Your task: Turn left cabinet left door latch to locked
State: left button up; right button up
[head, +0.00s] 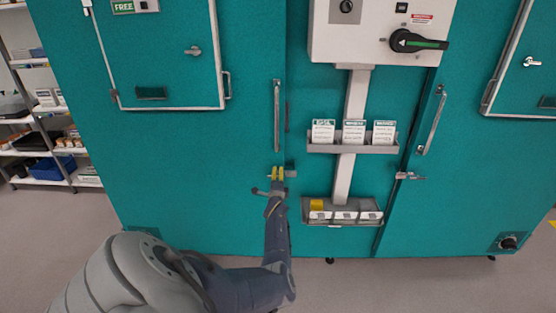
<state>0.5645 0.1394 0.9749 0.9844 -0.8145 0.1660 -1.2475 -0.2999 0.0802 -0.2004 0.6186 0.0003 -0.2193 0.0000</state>
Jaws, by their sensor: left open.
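The left cabinet (180,175) is a large teal chamber with a tall vertical handle (277,115) near the right edge of its door. Below that handle is a small grey latch part (291,169), mostly covered by my gripper, so its lever angle is not clear. My left gripper (277,174), with yellow finger pads, is open and points up at the latch. Its fingertips sit just left of the grey part; I cannot tell whether they touch it. My right gripper is not in view.
On the right cabinet, a similar latch (408,176) has its lever horizontal, below a slanted handle (432,122). Between the cabinets are a white switch box (375,42), a card rack (352,149) and a lower tray (342,222). Shelves (45,150) stand at the far left.

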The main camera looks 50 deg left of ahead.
pick_arm(q)
jog(key=v, duration=1.2)
dwell(0.6)
